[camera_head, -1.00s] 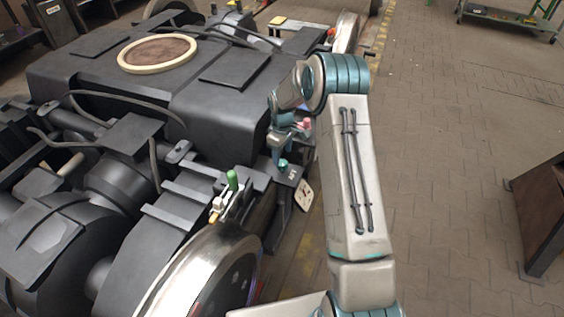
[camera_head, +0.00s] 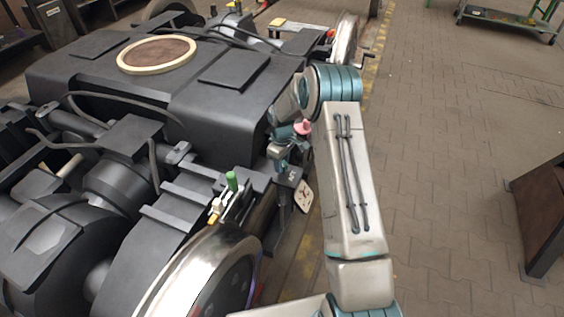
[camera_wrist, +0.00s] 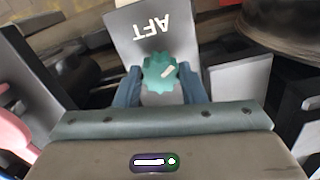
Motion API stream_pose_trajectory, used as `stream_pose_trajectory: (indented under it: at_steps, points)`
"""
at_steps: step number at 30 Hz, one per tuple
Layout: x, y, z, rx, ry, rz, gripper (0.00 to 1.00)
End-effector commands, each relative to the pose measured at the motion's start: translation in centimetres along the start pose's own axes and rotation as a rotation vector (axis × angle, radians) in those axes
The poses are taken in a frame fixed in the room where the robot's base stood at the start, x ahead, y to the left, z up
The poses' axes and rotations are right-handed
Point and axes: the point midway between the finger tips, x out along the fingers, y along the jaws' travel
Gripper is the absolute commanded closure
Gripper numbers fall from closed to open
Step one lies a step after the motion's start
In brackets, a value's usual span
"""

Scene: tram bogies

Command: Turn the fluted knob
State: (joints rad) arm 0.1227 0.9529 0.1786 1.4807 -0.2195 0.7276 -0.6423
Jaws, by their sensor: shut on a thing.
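The fluted knob (camera_wrist: 160,73) is teal with a scalloped rim and a pale pointer mark. It sits on a grey plate (camera_wrist: 138,30) lettered AFT, which reads upside down in the wrist view. My gripper (camera_wrist: 161,85) has its two blue fingers on either side of the knob, shut on it. The pale mark points to the upper right in the wrist view. In the head view my gripper (camera_head: 284,165) reaches down to the box at the bogie's side and hides the knob.
A green-handled lever (camera_head: 232,181) stands nearer on the bogie frame. A pink part (camera_wrist: 14,133) is close at the left in the wrist view.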

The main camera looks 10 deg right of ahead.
Motion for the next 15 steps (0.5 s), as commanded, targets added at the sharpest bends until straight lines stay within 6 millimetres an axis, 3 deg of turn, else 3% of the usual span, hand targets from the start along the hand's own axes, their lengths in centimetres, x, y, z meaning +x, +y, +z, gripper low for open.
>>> stream_pose_trajectory:
  at_steps: [8, 15]
  points:
    - [0.02, 0.01, -0.01, 0.067, 0.0, 0.001, 0.86]
    - [0.05, 0.0, -0.01, 0.233, -0.001, 0.001, 0.86]
